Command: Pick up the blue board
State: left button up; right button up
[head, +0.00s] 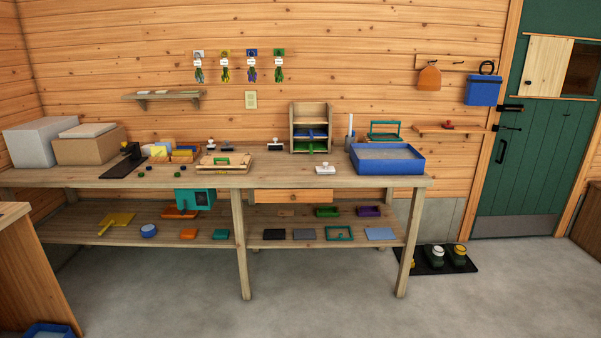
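A flat light-blue rectangular piece (380,233) lies on the lower shelf of the long workbench, near its right end. It looks like a thin board. Blue pieces (311,132) also show on a level of the small wooden rack (294,118) on the bench top; they are too small to tell whether one is a board. Neither of my grippers is in view.
The bench top (255,180) holds a large blue tray (388,166), boxes at left and several small tools. Flat dark pieces and a green frame (339,233) lie beside the light-blue piece. Bench legs stand at the front. The concrete floor (330,315) before the bench is clear.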

aim_at(311, 133)
jog(key=i, duration=0.7)
jog(key=i+l+u, duration=0.15)
jog(key=i, duration=0.55)
